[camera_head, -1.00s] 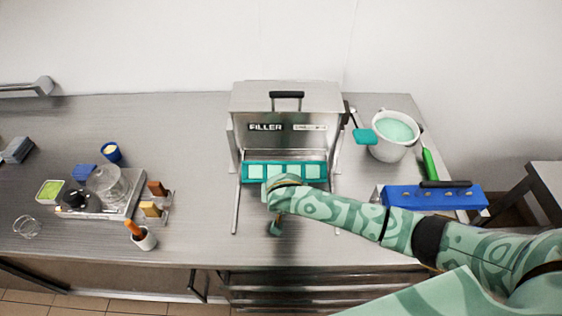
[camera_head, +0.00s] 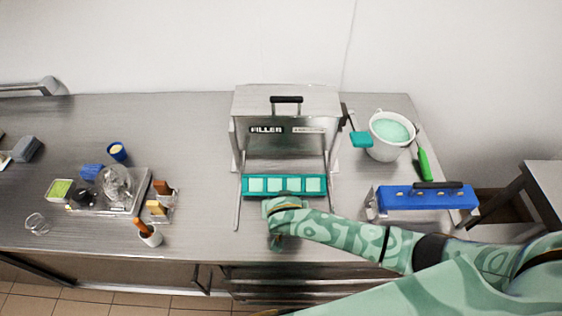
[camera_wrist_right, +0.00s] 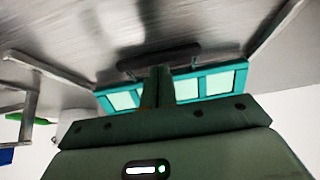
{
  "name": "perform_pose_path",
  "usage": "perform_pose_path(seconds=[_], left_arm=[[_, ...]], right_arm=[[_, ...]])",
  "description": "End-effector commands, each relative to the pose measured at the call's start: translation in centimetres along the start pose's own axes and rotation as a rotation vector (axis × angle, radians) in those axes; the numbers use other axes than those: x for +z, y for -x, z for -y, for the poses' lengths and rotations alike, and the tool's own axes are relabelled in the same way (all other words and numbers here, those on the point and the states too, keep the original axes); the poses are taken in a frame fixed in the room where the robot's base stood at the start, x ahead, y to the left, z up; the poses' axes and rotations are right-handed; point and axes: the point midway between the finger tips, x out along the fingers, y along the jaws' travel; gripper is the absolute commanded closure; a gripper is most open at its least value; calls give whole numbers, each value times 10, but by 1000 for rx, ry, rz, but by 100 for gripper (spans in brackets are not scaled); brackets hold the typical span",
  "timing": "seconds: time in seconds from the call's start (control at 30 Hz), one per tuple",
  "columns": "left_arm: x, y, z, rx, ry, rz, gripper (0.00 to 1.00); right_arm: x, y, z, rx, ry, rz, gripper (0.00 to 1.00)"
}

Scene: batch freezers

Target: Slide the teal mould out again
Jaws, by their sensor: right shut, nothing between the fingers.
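The teal mould (camera_head: 284,195) has several pale green square cells in a row. In the head view it lies between the rails in front of the filler (camera_head: 286,119), clear of its front opening. My right gripper (camera_head: 277,242) is on the near side of the mould, partly hidden under my wrist. In the right wrist view its fingers (camera_wrist_right: 157,84) are shut and empty, in front of the mould (camera_wrist_right: 217,83), which they partly cover. A dark bar (camera_wrist_right: 160,60) shows at the fingertips; I cannot tell whether they touch it. My left gripper is out of view.
A white tub of pale green mix (camera_head: 390,135) and a blue rack (camera_head: 427,197) stand to the right, with a teal spatula (camera_head: 361,139) by the tub. A scale (camera_head: 92,207) and small containers are at left. The counter between scale and rails is mostly clear.

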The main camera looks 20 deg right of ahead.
Motion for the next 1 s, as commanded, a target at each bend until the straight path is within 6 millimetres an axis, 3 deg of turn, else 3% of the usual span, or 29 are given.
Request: perform_pose_path(seconds=[1.0], left_arm=[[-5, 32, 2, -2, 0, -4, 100]], right_arm=[[48, 29, -2, 2, 2, 13, 100]])
